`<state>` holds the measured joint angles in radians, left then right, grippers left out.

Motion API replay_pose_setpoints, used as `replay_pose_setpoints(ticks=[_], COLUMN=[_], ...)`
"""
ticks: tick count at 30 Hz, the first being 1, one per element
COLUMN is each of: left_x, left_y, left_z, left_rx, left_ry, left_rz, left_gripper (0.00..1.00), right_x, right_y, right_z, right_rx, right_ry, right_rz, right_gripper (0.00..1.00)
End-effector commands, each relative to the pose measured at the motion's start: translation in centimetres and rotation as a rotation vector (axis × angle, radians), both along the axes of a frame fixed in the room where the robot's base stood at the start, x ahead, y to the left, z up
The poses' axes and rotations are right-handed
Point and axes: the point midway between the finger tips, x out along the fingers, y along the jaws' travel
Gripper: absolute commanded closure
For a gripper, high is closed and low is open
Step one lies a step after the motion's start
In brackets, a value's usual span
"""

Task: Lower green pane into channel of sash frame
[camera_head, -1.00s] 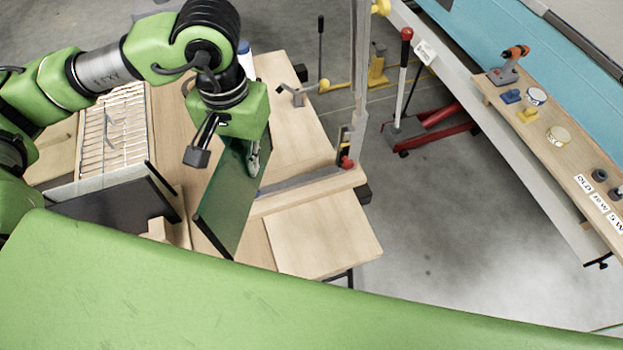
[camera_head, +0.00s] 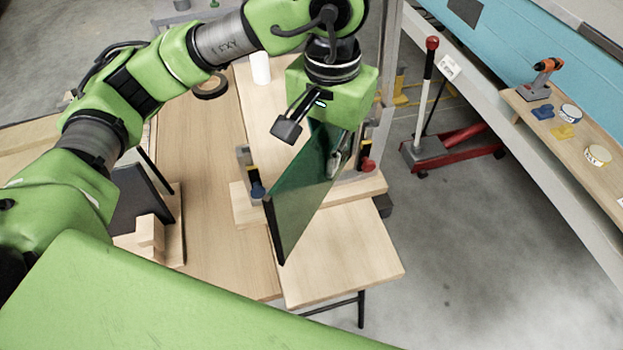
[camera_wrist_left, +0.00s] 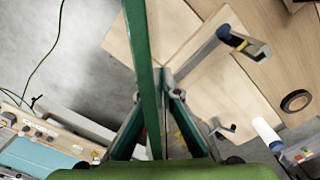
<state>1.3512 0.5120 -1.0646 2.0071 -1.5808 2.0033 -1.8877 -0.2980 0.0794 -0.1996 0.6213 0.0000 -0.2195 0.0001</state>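The green pane (camera_head: 300,195) is a tinted sheet with a dark edge, hanging tilted in the head view. My left gripper (camera_head: 318,145) is shut on its upper part. In the left wrist view the pane (camera_wrist_left: 143,60) shows nearly edge-on between the gripper's fingers (camera_wrist_left: 158,105). The sash frame (camera_head: 245,208) is a pale wooden bar with upright metal ends, one with a blue knob, one with a red knob. The pane crosses in front of the frame's middle and hides most of its channel. I cannot tell whether they touch. My right gripper is not in view.
The frame lies on a wooden workbench (camera_head: 200,180). A roll of black tape (camera_head: 211,87) and a white cylinder (camera_head: 260,68) are at the back. A dark panel (camera_head: 140,205) and wooden block (camera_head: 150,230) stand left. A red jack (camera_head: 455,145) is on the floor right.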

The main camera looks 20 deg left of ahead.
Motion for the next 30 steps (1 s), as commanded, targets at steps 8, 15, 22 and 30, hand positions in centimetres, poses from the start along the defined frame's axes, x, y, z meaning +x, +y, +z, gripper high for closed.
replay_pose_setpoints(ticks=[8,15,22,30], left_x=[5.3,9.6,11.7,12.2], left_y=[2.5,4.6,5.4,5.7], left_z=[-1.9,-5.9,-8.6,-11.2], left_rx=[0.003,0.003,0.001,0.001], left_ry=[0.006,0.007,0.001,0.005], left_rz=[0.007,0.002,-0.001,-0.002], left_gripper=[1.0,1.0,1.0,1.0], right_x=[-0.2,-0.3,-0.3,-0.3], right_y=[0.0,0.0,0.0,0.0], right_z=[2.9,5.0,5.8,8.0], right_rx=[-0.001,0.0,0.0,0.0], right_ry=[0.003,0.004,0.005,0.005], right_rz=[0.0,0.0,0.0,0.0], right_gripper=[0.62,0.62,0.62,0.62])
